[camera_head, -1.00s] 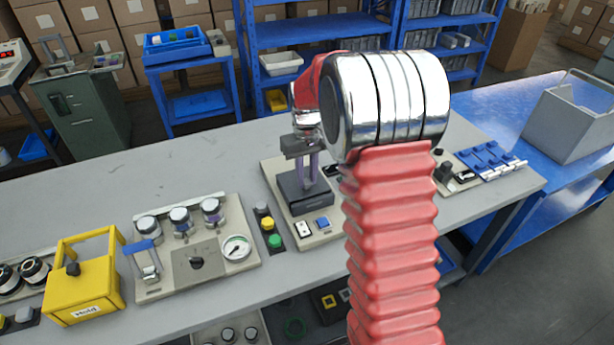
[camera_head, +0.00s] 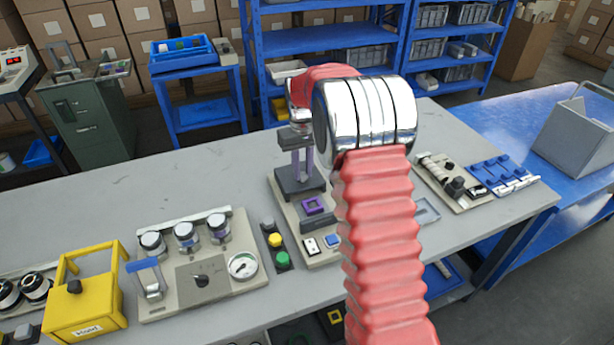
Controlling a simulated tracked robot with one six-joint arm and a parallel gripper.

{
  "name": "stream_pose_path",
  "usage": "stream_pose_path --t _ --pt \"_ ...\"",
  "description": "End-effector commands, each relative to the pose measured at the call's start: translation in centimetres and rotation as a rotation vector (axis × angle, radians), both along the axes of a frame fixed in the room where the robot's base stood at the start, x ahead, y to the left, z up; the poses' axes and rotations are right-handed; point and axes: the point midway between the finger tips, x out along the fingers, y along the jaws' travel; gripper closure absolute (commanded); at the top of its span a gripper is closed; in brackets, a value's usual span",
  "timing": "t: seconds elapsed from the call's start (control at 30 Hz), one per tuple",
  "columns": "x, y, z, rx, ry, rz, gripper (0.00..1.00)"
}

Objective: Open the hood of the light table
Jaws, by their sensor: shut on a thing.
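The light table (camera_head: 290,218) is a beige base on the grey bench, right of the yellow and green buttons. Its dark hood (camera_head: 300,185) stands at the back of the base. A purple square piece (camera_head: 314,205) shows in front of it. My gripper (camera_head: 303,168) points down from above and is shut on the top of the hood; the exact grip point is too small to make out. I cannot tell whether the hood is raised or slid back. My red arm hides the right part of the light table.
A panel with three jars and a gauge (camera_head: 243,265) and a yellow box (camera_head: 85,302) stand to the left. A beige board (camera_head: 450,190) and blue clamps (camera_head: 503,178) lie to the right. Bare bench (camera_head: 110,195) shows at the back left.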

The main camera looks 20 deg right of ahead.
Motion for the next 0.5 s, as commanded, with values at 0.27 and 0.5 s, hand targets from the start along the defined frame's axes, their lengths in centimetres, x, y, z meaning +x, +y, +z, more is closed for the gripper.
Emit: stream_pose_path --t 0.27,0.5 --pt "2.0 0.0 0.0 -0.002 -0.002 0.003 1.00" --pt "2.0 0.0 0.1 -0.002 -0.002 0.003 1.00"
